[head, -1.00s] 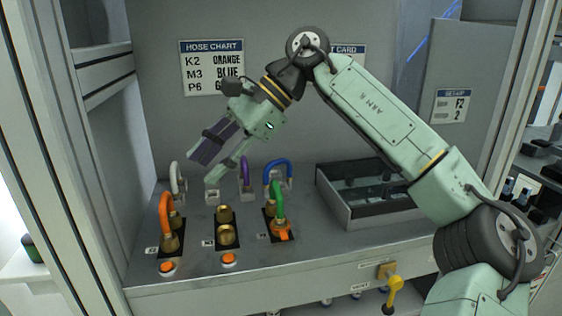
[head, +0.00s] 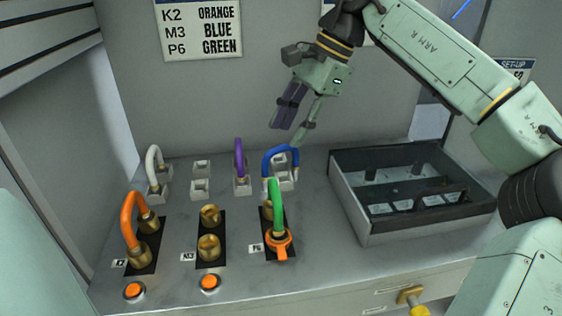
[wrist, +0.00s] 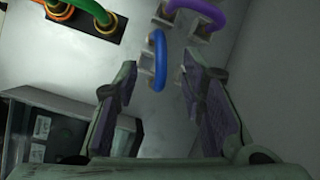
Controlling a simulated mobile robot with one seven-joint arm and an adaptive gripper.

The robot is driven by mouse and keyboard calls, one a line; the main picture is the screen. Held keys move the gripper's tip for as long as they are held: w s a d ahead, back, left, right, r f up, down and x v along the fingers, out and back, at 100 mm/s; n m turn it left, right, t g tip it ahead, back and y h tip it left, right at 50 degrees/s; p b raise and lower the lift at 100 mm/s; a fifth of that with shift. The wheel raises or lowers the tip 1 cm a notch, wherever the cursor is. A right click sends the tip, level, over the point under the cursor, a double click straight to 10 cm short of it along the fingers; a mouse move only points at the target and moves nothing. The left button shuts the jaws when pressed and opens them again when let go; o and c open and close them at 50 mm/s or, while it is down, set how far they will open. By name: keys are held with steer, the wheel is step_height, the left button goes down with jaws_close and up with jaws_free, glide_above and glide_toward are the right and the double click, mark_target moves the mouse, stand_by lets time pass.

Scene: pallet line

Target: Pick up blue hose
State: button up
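The blue hose (head: 281,152) is a short arched loop standing in a light grey holder (head: 286,180) at the back of the bench, behind the green hose (head: 275,203). In the wrist view the blue hose (wrist: 159,60) lies ahead of my gripper, between the lines of its two fingers and nearer the left one. My gripper (head: 292,134) is open and empty, just above the blue hose in the head view. It also shows open in the wrist view (wrist: 158,80), with clear space between the finger pads. I see no contact with the hose.
A purple hose (head: 240,157) stands close left of the blue one. A white hose (head: 154,163) and orange hose (head: 134,218) stand further left. The brass M3 fittings (head: 209,247) are bare. A grey bin (head: 375,226) with a dark interior stands at right.

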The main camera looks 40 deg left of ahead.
mark_target(283, 146)
steer(key=x, duration=0.4)
steer(key=p+x, duration=0.1)
steer(key=shift+w+f, duration=0.15)
steer(key=shift+f, duration=0.35)
jaws_close()
